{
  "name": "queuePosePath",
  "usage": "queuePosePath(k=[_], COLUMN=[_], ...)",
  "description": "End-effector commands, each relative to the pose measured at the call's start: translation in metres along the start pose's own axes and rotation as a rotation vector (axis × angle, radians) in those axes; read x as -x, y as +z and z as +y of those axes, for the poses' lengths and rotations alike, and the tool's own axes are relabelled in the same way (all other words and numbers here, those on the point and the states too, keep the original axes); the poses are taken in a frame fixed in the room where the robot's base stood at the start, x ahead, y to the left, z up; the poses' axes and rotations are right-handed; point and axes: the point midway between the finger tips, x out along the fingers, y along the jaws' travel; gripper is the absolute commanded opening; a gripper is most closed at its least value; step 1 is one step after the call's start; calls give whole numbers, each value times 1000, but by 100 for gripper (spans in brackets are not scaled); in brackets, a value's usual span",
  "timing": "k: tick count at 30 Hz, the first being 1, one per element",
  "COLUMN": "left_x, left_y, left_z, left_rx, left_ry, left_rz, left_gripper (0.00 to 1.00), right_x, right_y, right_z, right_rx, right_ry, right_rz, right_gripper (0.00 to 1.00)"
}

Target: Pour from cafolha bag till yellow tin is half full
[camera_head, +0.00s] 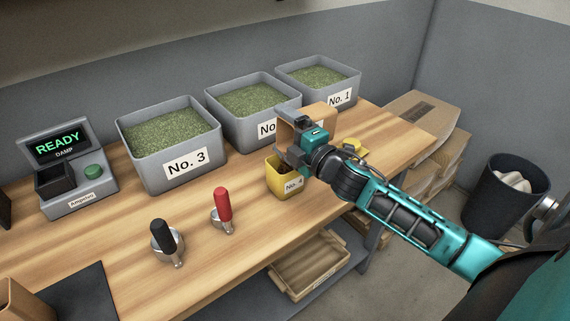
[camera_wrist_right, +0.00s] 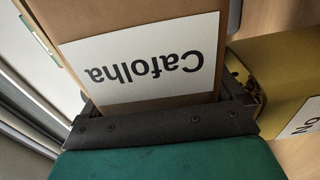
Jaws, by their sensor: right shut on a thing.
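My right gripper (camera_head: 290,138) is shut on the brown Cafolha bag (camera_head: 316,113), whose white label reads upside down in the right wrist view (camera_wrist_right: 150,65). The bag is tilted over the yellow tin (camera_head: 289,189), marked No. 4, which stands on the wooden counter. The tin also shows at the right of the right wrist view (camera_wrist_right: 285,75). Some dark brown contents show inside the tin; the gripper and bag cover part of its opening, so its level is unclear. The bag's mouth is hidden. My left gripper is not in view.
Grey bins No. 3 (camera_head: 186,168), a second (camera_head: 237,126) and No. 1 (camera_head: 318,91) hold green beans along the back. A display device (camera_head: 76,185) is at left. A yellow item (camera_head: 351,146) lies behind my arm.

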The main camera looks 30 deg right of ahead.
Motion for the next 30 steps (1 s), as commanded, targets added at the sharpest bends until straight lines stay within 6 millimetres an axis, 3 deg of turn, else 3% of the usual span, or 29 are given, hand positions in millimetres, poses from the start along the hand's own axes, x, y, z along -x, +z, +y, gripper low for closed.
queuePosePath(k=[30], left_x=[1], left_y=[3], left_z=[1], left_rx=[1], left_ry=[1], left_rz=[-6], left_gripper=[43], right_x=[0], right_y=[0], right_z=[-6], right_rx=[8], right_ry=[-1], right_rz=[-1], right_gripper=[58])
